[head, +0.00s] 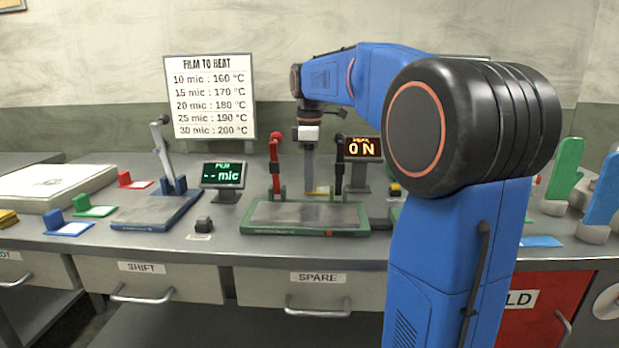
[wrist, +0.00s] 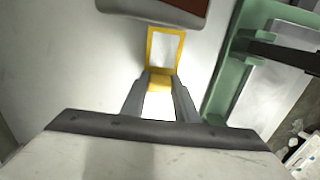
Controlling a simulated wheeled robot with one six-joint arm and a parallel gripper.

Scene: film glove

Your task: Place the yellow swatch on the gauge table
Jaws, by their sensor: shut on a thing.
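The yellow swatch (wrist: 178,53), a yellow-rimmed card with a pale middle and a yellow grip block, is held in my gripper (wrist: 160,88). How far the swatch is above the bench is hard to tell. What looks like the gauge table (head: 150,216), a grey plate on a blue base with a raised lever, stands to the left, beside the green "mic" display (head: 222,174). Its top is bare.
The green-framed plate (head: 305,218) with red and black uprights stands front centre, near the "ON" display (head: 363,148). Blue (head: 69,229), green (head: 94,209) and red (head: 134,182) swatches lie at left. A small dark block (head: 203,225) sits between gauge table and green frame.

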